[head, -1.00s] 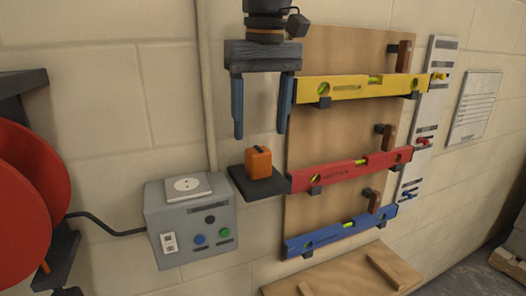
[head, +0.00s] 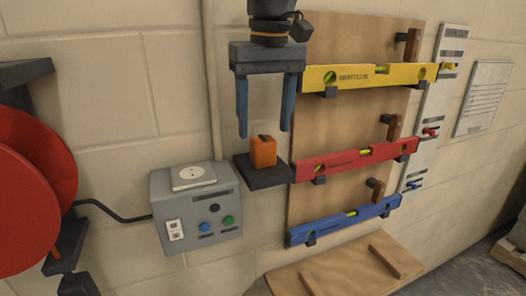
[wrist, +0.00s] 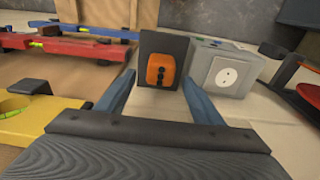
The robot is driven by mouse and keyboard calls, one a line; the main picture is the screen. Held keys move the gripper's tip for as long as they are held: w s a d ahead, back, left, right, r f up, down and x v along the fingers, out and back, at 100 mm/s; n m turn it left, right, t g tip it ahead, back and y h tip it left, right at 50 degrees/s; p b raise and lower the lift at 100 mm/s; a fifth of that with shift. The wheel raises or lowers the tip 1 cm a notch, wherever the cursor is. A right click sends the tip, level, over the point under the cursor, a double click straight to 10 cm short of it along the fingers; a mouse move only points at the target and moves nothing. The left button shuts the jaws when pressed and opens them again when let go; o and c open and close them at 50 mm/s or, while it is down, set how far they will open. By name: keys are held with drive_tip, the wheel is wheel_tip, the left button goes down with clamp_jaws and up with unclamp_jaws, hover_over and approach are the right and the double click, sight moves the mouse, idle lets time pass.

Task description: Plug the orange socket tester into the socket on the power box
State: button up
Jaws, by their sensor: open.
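The orange socket tester (head: 263,152) stands upright on a small dark shelf (head: 264,178) on the wall. In the wrist view the tester (wrist: 161,71) shows its top with dark spots, between the two fingers. My gripper (head: 264,134) is open, pointing down, with its blue fingertips just above and either side of the tester. The wrist view also shows my gripper's fingers (wrist: 158,85) apart and empty. The grey power box (head: 195,215) is to the left and lower, with a white round socket (head: 193,175) on top. The socket (wrist: 226,76) faces up in the wrist view.
A wooden board with yellow (head: 362,77), red (head: 355,158) and blue (head: 345,219) levels on brackets is just right of the shelf. A red reel (head: 30,190) stands at the left. A pipe (head: 212,80) runs down the wall behind.

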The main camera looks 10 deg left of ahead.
sight(263, 139)
drive_tip(key=shift+w+a+f+p, duration=0.1)
drive_tip(key=shift+f+p, duration=0.4)
drive_tip(key=shift+f, duration=0.8)
drive_tip(key=shift+w+a+f+p, duration=0.1)
drive_tip(key=shift+f+p, duration=0.35)
drive_tip(key=shift+f, duration=0.85)
drive_tip(key=shift+c, duration=0.4)
drive_tip(key=c, duration=1)
